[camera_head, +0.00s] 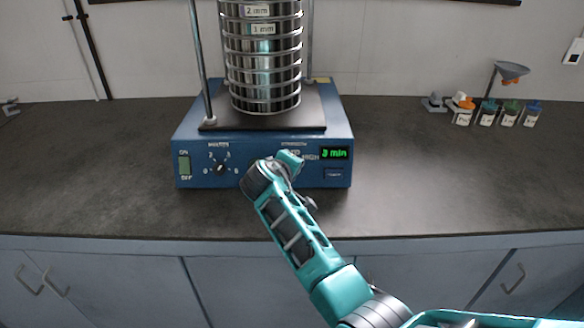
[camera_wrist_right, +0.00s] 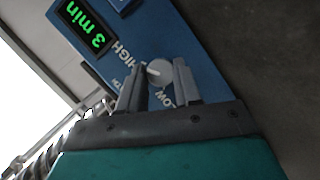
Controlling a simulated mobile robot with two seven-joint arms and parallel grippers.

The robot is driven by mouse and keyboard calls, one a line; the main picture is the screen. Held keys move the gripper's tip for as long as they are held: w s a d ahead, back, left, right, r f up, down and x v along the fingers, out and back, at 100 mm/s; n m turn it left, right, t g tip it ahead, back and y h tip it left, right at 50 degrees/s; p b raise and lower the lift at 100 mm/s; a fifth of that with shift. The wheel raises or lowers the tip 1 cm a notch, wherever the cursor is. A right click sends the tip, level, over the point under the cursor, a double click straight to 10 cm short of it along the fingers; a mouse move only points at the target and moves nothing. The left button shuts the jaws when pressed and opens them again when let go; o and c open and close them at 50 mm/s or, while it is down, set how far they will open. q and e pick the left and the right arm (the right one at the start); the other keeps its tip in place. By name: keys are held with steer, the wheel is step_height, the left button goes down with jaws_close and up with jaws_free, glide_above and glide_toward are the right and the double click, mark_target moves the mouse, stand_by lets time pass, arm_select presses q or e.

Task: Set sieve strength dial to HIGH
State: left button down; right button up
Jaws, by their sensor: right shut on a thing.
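The blue sieve shaker (camera_head: 190,150) stands on the dark counter. Its strength dial (camera_wrist_right: 159,73) is a small grey round knob, seen in the right wrist view between the HIGH and LOW labels. I cannot tell surely where its pointer mark points. My right gripper (camera_wrist_right: 157,82) is shut on the dial, one finger on each side. In the head view my right gripper (camera_head: 291,160) is at the front panel and hides the dial. The green display (camera_head: 335,153) reads 3 min. My left gripper is not in view.
A stack of metal sieves (camera_head: 263,65) stands on the shaker between upright rods. The minutes dial (camera_head: 221,168) and ON/OFF switch (camera_head: 185,165) are left of my right gripper.

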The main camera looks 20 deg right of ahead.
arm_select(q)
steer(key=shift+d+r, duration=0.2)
arm_select(e)
steer(key=shift+f+m, duration=0.15)
steer(key=shift+m, duration=0.25)
steer(key=o, duration=1)
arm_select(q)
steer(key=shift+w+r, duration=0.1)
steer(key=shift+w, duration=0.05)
arm_select(e)
steer(key=shift+o, duration=0.2)
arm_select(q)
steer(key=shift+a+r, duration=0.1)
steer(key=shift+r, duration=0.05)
arm_select(e)
steer(key=shift+r, duration=0.2)
